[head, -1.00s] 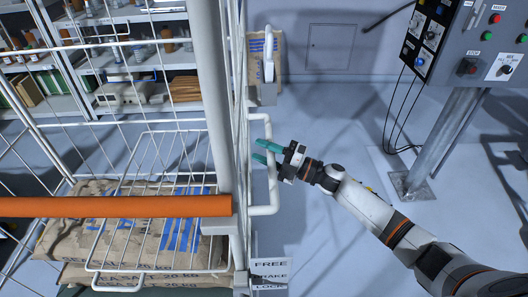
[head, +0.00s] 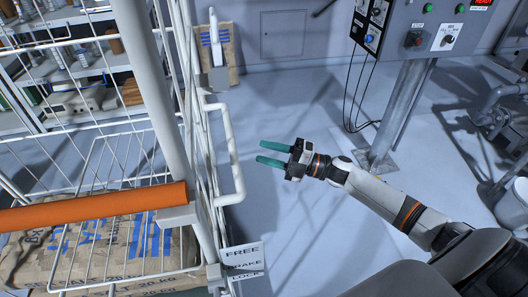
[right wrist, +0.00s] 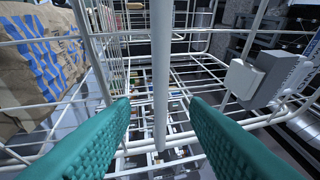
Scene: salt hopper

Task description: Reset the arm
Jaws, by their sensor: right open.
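My right gripper (head: 274,153) is in the middle of the head view, with its two teal fingers apart and nothing between them. It points left toward the white wire cart (head: 227,150), clear of the cart's bent side handle in the head view. In the right wrist view the gripper (right wrist: 160,130) also shows open, with the cart's white bars and a vertical post beyond the fingers. My right arm (head: 385,200) reaches in from the lower right. My left gripper is not in view.
Printed sacks (head: 100,245) lie in the cart behind an orange bar (head: 90,208). A sign (head: 243,256) hangs at the cart's corner. A control panel (head: 425,30) stands on a post at the upper right. Shelves (head: 70,100) are at the left. The floor between cart and post is open.

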